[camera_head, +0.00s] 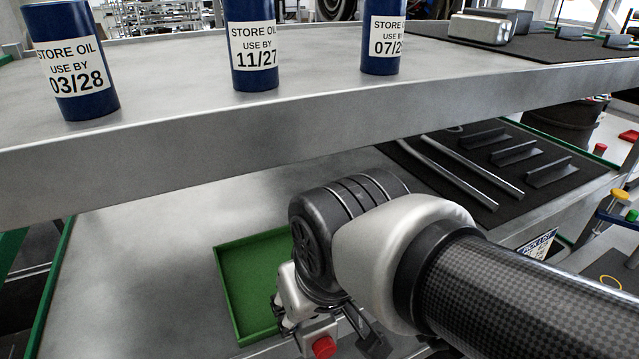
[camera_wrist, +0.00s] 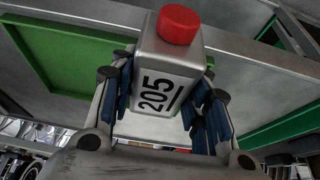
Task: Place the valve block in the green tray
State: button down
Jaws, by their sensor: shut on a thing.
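The valve block (camera_wrist: 164,90) is a grey metal block with a red cap and the number 205 on its face. In the wrist view it sits between the fingers of my gripper (camera_wrist: 160,100), which is shut on it. In the head view the block shows low, with its red cap (camera_head: 324,346) down; my gripper (camera_head: 335,335) is partly hidden by my wrist. The green tray (camera_head: 228,295) lies on the lower shelf, just left of the gripper and partly hidden by my arm. The tray also shows at upper left in the wrist view (camera_wrist: 75,45). The block appears outside the tray, to its right.
An upper metal shelf (camera_head: 300,135) crosses above, with blue oil cans (camera_head: 252,45) on it. A dark mat (camera_head: 470,150) with rods and brackets lies at the right of the lower shelf. Bare metal is clear left of the tray.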

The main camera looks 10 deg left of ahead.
jog(key=w+a+f, duration=0.1)
jog(key=w, duration=0.2)
jog(key=w+a+f+b, duration=0.1)
jog(key=w+a+f, duration=0.1)
jog(key=w, duration=0.1)
jog(key=w+a+f+b, duration=0.1)
jog(key=w+a+f, duration=0.1)
jog(key=w, duration=0.1)
jog(key=shift+a+f, duration=0.1)
jog(key=shift+f, duration=0.1)
jog(key=w+f+b, duration=0.1)
jog(key=w+a+f, duration=0.1)
jog(key=shift+w+a+f+b, duration=0.2)
jog(key=shift+w+a+b, duration=0.1)
jog(key=shift+b, duration=0.05)
jog(key=shift+r, duration=0.15)
jog(key=shift+s, duration=0.1)
jog(key=shift+f, duration=0.2)
jog(key=c, duration=0.9)
grip_release()
